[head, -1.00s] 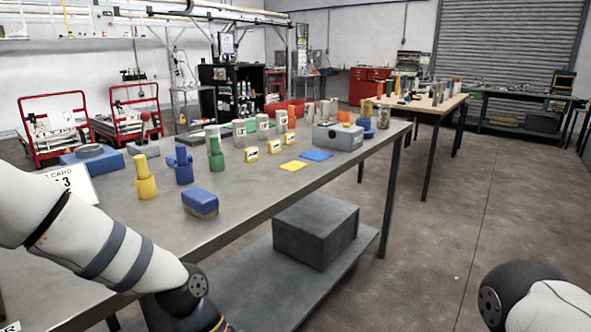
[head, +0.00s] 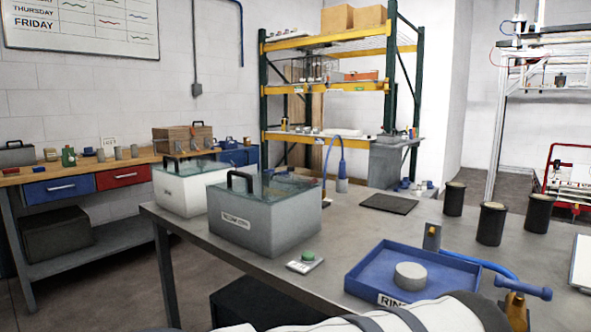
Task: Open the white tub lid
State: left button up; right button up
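The white tub (head: 178,193) stands at the far left corner of the grey table. Its teal see-through lid (head: 200,168) sits on top, with a black handle (head: 172,149) upright on it. A grey tub (head: 262,219) with a label and a similar handled lid (head: 268,187) stands in front of it to the right and hides part of it. The white lid looks closed. A white, grey-banded link of my arm crosses the bottom edge. Neither gripper is in view.
A workbench (head: 72,174) and a tall shelf (head: 327,91) stand behind.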

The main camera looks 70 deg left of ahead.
aim_at(165, 158)
jog(key=u, duration=2.85)
jog(key=i+j+z, duration=0.4)
jog(key=j, duration=0.25)
jog(key=i+j+z, duration=0.15)
jog(key=j, duration=0.2)
jog(key=i+j+z, duration=0.2)
jog(key=j, duration=0.2)
jog(key=i+j+z, duration=0.2)
jog(key=j, duration=0.2)
jog(key=j+z, duration=0.2)
jog(key=j, duration=0.25)
